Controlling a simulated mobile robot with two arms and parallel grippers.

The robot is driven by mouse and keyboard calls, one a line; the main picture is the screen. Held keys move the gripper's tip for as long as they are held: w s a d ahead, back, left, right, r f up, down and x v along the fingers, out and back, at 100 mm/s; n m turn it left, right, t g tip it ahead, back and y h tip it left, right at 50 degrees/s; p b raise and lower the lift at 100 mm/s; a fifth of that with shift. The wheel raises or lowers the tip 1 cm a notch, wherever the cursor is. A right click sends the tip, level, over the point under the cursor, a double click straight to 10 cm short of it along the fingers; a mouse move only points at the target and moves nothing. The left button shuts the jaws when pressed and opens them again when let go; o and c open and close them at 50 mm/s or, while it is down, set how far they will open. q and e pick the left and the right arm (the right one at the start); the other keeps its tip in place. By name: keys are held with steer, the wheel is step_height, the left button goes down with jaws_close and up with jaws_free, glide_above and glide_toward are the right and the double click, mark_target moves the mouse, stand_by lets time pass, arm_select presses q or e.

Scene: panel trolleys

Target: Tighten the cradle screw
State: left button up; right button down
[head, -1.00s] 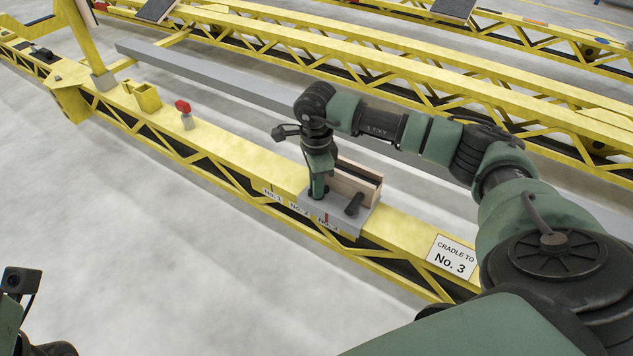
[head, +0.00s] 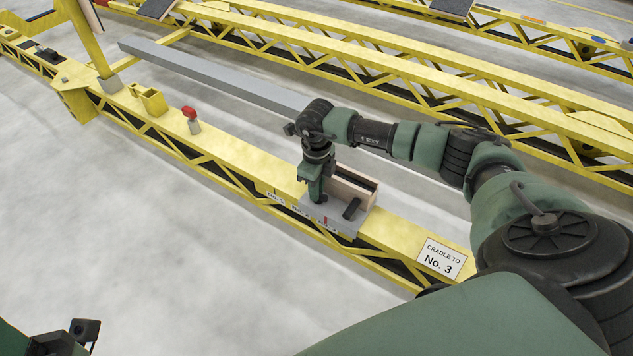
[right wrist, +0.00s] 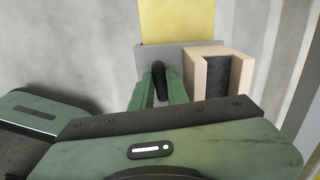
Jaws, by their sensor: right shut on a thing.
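The cradle is a grey plate (head: 335,222) on the yellow beam, carrying a pale wooden slotted block (head: 352,186). The block also shows in the right wrist view (right wrist: 198,85). A red mark on the plate's front edge is beside the last of the small number labels. My right gripper (head: 317,198) points down over the plate, left of the block. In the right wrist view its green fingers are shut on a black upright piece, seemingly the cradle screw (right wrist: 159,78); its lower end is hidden. A separate black bar (head: 351,208) lies beside the block. My left gripper's fingers are not in view.
A sign "CRADLE TO No. 3" (head: 441,257) is on the beam. A red-topped knob (head: 190,115) and a yellow bracket (head: 154,102) stand farther along it. A long grey bar (head: 215,75) lies behind. Bare floor is in front.

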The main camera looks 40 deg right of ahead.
steer(key=shift+m, duration=0.5)
steer(key=c, duration=1.4)
jaws_free()
steer(key=shift+d, duration=0.1)
